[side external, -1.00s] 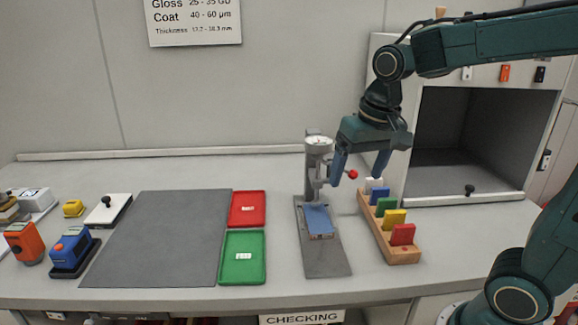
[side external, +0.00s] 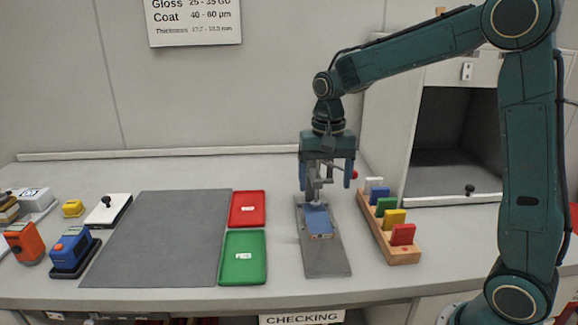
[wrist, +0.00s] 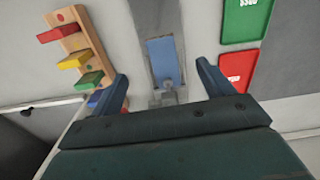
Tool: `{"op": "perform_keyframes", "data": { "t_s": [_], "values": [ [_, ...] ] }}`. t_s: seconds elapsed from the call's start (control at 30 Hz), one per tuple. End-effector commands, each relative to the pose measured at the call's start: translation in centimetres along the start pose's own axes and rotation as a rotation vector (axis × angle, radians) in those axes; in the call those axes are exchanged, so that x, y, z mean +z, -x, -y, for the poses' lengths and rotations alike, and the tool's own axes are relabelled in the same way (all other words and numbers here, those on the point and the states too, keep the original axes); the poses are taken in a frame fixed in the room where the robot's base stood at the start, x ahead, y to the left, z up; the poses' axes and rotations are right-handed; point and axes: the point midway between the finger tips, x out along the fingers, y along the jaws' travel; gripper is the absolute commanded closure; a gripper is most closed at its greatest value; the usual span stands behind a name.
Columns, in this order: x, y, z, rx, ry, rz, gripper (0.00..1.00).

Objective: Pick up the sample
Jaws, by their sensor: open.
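The sample, a flat blue panel (side external: 318,221), lies on the grey base of the thickness gauge stand (side external: 328,262). It also shows in the wrist view (wrist: 163,60), ahead of and between the fingers. My gripper (side external: 325,184) is open and empty, pointing down around the gauge's upper part, above and behind the sample. In the wrist view my gripper (wrist: 162,80) has its fingers spread wide, apart from the sample. The gauge's dial is hidden behind my gripper in the side view.
A wooden rack (side external: 403,255) with coloured blocks stands just right of the gauge. A red tray (side external: 248,196) and a green tray (side external: 243,278) lie to its left, beside a bare grey mat (side external: 160,240). An open cabinet (side external: 455,150) stands at back right.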

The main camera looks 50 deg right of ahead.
Motion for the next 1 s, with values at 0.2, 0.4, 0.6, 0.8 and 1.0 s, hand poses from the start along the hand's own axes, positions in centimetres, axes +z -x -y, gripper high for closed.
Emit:
{"op": "perform_keyframes", "data": {
  "t_s": [0.2, 0.4, 0.6, 0.8, 1.0],
  "values": [
    [0.1, -2.1, 0.0, 0.002, 0.001, 0.003, 0.2],
    [0.0, -5.1, 0.0, 0.002, 0.002, 0.003, 0.2],
    [0.0, -7.5, 0.0, 0.002, 0.002, 0.002, 0.2],
    [0.0, -8.4, 0.0, 0.0, 0.002, 0.0, 0.2],
    [0.0, -8.6, 0.0, 0.0, 0.002, 0.0, 0.2]
  ]
}}
